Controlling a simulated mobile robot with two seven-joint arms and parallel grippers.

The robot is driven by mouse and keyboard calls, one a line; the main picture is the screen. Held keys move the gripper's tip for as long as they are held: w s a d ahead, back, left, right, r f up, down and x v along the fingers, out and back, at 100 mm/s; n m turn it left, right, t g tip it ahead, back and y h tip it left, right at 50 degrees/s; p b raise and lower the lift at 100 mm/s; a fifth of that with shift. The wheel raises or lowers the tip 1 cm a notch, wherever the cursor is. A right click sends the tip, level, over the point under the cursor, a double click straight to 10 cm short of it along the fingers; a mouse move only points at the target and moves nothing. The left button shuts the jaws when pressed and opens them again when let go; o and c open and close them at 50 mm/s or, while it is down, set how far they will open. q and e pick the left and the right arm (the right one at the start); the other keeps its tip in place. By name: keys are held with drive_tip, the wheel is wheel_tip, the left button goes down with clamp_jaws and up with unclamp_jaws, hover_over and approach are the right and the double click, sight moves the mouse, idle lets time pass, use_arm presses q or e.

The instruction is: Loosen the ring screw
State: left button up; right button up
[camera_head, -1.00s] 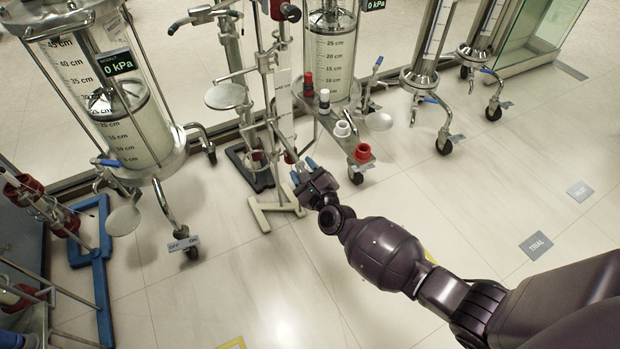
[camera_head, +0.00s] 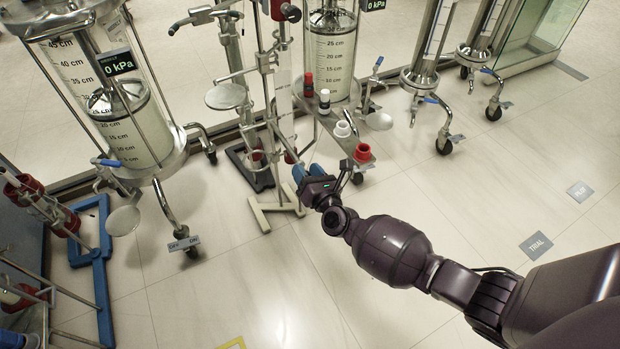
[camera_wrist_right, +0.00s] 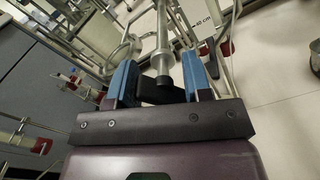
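My right gripper (camera_head: 308,171) is low beside the cream-footed stand (camera_head: 277,208) in the head view, its two blue fingertips apart. In the right wrist view the fingers (camera_wrist_right: 159,80) are open, with a silver cylinder (camera_wrist_right: 162,62) with a dark end showing between them. I cannot tell whether the fingers touch it. The stand carries a slim upright column and a metal clamp (camera_head: 265,62). I cannot single out the ring screw for certain; the cylinder may be part of it. My left gripper is in neither view.
A large column (camera_head: 130,130) on casters stands at left. A blue stand (camera_head: 100,270) is at lower left.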

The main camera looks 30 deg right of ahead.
drive_tip(key=s, duration=0.6)
idle(0.3)
drive_tip(key=shift+d, duration=0.1)
idle(0.3)
